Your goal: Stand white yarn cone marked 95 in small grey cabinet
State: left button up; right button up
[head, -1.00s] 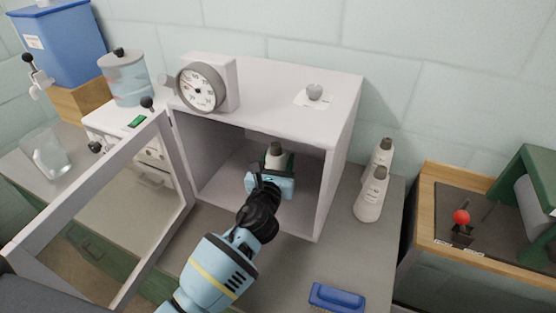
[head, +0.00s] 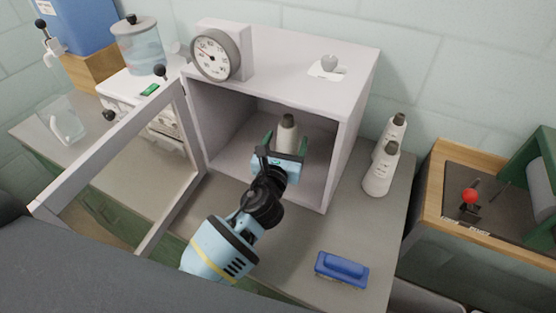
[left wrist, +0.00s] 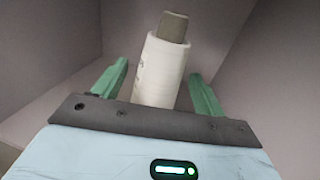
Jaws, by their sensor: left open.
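The small grey cabinet (head: 359,118) stands on the counter with its door (head: 108,148) swung open to the left. A white yarn cone (head: 286,136) with a grey-brown tip stands upright inside it; its marking is not readable. In the left wrist view the cone (left wrist: 160,75) rises between two green fingers. My left gripper (head: 286,147) reaches into the cabinet's opening, its fingers open on either side of the cone with gaps showing. The cone's base is hidden behind the gripper's body. My right gripper is not in view.
Two more white cones (head: 378,172) stand on the counter right of the cabinet. A blue brush (head: 342,268) lies in front of them. A dial gauge (head: 216,55) sits on the cabinet top. A wood-edged tray (head: 436,190) is at right.

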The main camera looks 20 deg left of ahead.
pick_arm(q)
jog(key=s, duration=0.8)
